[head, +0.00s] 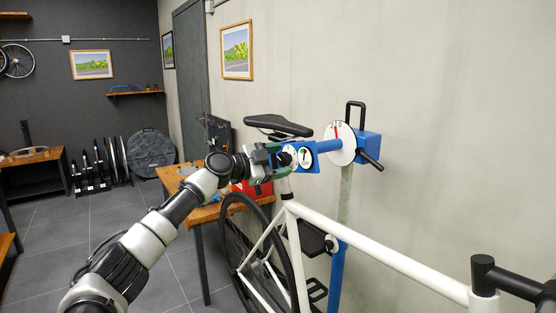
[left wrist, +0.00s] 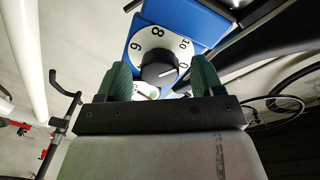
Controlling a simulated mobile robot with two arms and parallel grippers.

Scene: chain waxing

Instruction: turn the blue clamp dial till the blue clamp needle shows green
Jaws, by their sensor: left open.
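The blue clamp (head: 325,146) is on the blue stand and grips at the bike's seatpost. Its dial is a white numbered disc (left wrist: 151,38) with a black knob (left wrist: 159,71) in the left wrist view. My left gripper (head: 273,160) is at the clamp's near end, open, with its green fingers (left wrist: 161,74) on either side of the knob; gaps show between fingers and knob. A small white gauge (head: 306,156) with green on it faces the head camera. Its needle is too small to read. My right gripper is not in view.
A white disc with a red pointer (head: 337,131) and a black crank handle (head: 370,160) are further right on the stand. The black saddle (head: 278,125) is just above my left gripper. The white bike frame (head: 375,252) lies below right. A wooden workbench (head: 208,213) stands behind.

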